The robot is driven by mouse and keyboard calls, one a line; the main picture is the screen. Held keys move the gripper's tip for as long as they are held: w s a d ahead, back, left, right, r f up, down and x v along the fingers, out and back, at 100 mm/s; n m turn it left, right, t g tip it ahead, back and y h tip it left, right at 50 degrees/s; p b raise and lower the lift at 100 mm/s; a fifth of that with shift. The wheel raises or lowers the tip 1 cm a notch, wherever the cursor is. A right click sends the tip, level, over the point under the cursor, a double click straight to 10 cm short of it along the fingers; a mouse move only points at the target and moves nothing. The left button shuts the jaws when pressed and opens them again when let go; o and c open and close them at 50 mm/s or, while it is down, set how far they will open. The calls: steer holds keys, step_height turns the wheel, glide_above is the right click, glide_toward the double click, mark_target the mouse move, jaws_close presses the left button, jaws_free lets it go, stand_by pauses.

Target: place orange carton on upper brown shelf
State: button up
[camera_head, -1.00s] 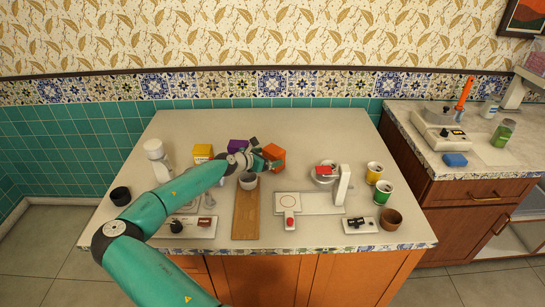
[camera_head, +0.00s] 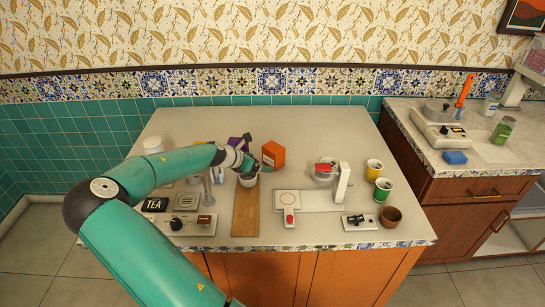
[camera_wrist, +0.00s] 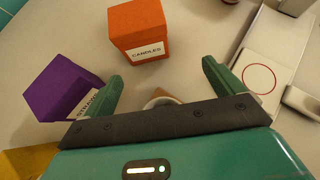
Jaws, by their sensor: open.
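The orange carton (camera_head: 273,154) stands upright on the counter, right of the purple carton (camera_head: 238,145). In the wrist view the orange carton (camera_wrist: 138,22) lies beyond my fingertips and bears a white label reading CANDLES. My gripper (camera_head: 257,158) is just left of the carton in the head view. In the wrist view my gripper (camera_wrist: 160,75) has its green fingers wide apart with nothing between them. The carton is apart from the fingers. I see no upper brown shelf that I can make out in these frames.
The purple carton (camera_wrist: 65,88) is close to the left finger. A cup (camera_head: 248,180) stands on the wooden board (camera_head: 245,215) below the gripper. A white scale-like device (camera_head: 340,190) is to the right. The counter's back (camera_head: 310,125) is clear.

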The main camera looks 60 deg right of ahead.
mark_target(273, 154)
steer(key=shift+r+y, duration=0.3)
steer(key=shift+r, duration=0.1)
step_height(273, 154, up, 5)
steer(key=w+t, duration=0.1)
steer(key=shift+y, duration=0.3)
steer(key=x, duration=1.4)
steer(key=shift+w+d+r, duration=0.25)
steer(key=shift+w+d, duration=0.15)
steer(key=c, duration=1.3)
steer(key=shift+o, duration=0.2)
steer(key=shift+r, duration=0.1)
